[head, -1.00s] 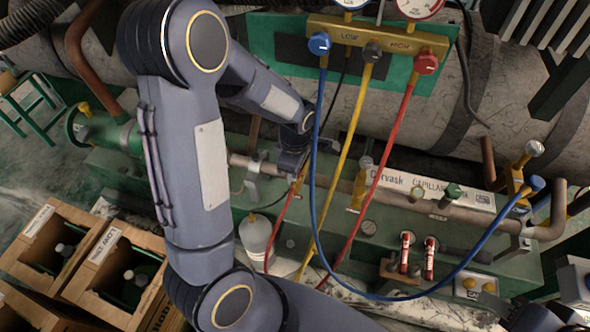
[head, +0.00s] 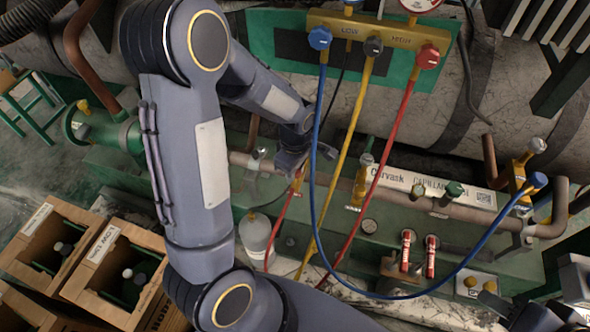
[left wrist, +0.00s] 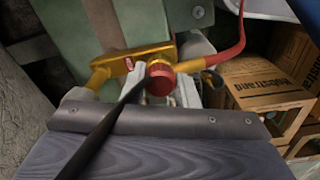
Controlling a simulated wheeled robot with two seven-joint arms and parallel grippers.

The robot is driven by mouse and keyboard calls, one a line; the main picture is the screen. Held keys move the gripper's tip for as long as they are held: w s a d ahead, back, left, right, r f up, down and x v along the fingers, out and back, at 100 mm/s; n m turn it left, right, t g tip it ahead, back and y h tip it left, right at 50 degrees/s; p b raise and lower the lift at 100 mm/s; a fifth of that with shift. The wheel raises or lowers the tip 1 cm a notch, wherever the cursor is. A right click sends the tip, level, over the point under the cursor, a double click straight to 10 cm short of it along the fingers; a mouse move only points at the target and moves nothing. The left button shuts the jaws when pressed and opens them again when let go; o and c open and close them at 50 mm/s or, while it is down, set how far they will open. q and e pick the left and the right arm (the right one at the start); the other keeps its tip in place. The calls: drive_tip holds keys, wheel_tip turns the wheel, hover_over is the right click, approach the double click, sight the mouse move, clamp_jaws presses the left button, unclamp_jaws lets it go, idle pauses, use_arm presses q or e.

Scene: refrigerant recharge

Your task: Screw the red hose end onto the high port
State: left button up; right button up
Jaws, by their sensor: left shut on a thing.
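The red hose (head: 400,107) runs from the manifold down behind the blue hose and loops up to my left gripper (head: 296,166). In the left wrist view, the red knurled hose end (left wrist: 159,80) sits between the fingers of my left gripper (left wrist: 155,90), which is shut on it. The red hose (left wrist: 232,52) leaves it to the right through a brass elbow. A brass port fitting (left wrist: 125,65) with a small red tag lies right against the hose end. I cannot tell whether the threads are engaged. My right gripper (head: 525,314) shows dark at the bottom right; its jaws are unclear.
The gauge manifold (head: 380,37) hangs at the top. The blue hose (head: 316,150) and yellow hose (head: 350,140) hang near my left gripper. A white bottle (head: 256,236) stands just below it. Wooden crates (head: 118,262) stand at the lower left. Two red vials (head: 406,252) stand to the right.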

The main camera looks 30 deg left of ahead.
use_arm(q)
drive_tip(key=shift+m, duration=0.7)
drive_tip(key=m, duration=0.3)
drive_tip(key=shift+m, duration=0.3)
drive_tip(key=m, duration=0.3)
drive_tip(key=shift+f+m, duration=0.1)
drive_tip(key=shift+m, duration=0.2)
